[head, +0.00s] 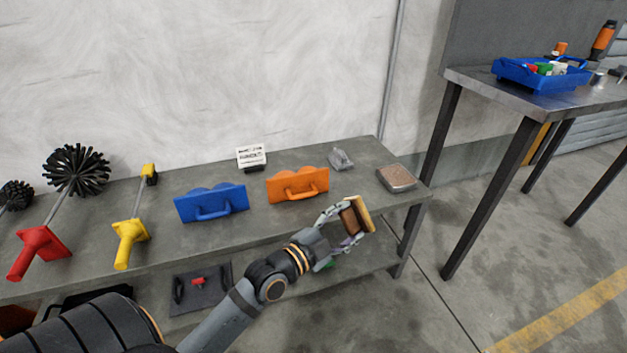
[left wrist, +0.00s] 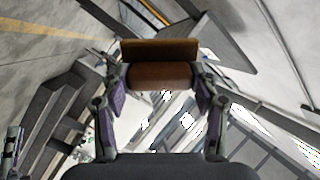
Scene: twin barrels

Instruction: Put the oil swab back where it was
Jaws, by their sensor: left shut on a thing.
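My left gripper (head: 346,224) is shut on a brown block with a pale tan face (head: 362,213). I cannot tell for sure whether this block is the oil swab. It is held in front of the right part of the grey bench (head: 235,218). In the left wrist view, the gripper (left wrist: 158,82) has its fingers on either side of the block's rounded brown part, with a flatter brown slab (left wrist: 160,48) beyond. A shallow metal tray with a brown surface (head: 396,177) sits at the bench's right end. My right gripper is not in view.
On the bench are a blue handled piece (head: 211,203), an orange handled piece (head: 297,184), a small grey object (head: 341,159), a white label stand (head: 251,157), a yellow-handled tool (head: 131,237) and a red-handled brush (head: 42,247). A second table holds a blue bin (head: 540,80).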

